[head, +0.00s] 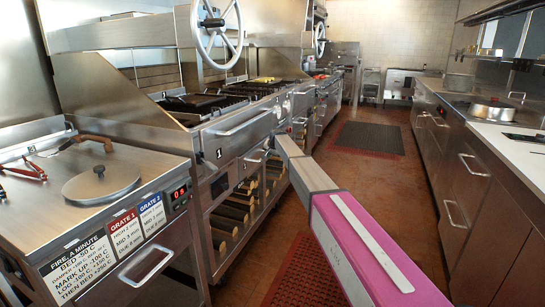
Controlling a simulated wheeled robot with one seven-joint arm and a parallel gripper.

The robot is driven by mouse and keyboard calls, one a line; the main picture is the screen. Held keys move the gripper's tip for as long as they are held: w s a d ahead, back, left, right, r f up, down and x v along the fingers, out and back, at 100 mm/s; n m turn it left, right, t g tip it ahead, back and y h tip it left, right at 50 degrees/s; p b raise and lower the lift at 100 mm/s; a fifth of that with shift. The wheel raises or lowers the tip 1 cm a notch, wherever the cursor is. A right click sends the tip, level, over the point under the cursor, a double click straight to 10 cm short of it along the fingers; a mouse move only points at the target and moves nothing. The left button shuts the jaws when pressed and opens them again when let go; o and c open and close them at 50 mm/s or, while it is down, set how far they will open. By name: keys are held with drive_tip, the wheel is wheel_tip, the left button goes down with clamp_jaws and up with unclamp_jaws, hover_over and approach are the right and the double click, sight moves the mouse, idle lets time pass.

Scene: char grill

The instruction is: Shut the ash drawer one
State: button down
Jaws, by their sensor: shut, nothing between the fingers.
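A steel drawer-like front with a long bar handle (243,123) is on the near grill, left of centre in the head view. A small dark tag (219,154), seemingly marked 1, is on the panel below it. A lower front has another handle (256,156). I cannot tell which front is ash drawer one, or how far it stands out. My pink and grey arm reaches from the lower right toward this grill front. Its far end is beside the lower fronts. I cannot make out my gripper's fingers there.
Stacked logs (236,212) fill a shelf beneath the grill. A control counter (140,168) with a round lid stands at the near left. Grill wheels (217,30) hang above. Drawers and a counter (470,165) line the right. A dark mat (370,137) lies on the open aisle floor.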

drive_tip(key=shift+w+a, duration=0.2)
drive_tip(key=shift+a, duration=0.2)
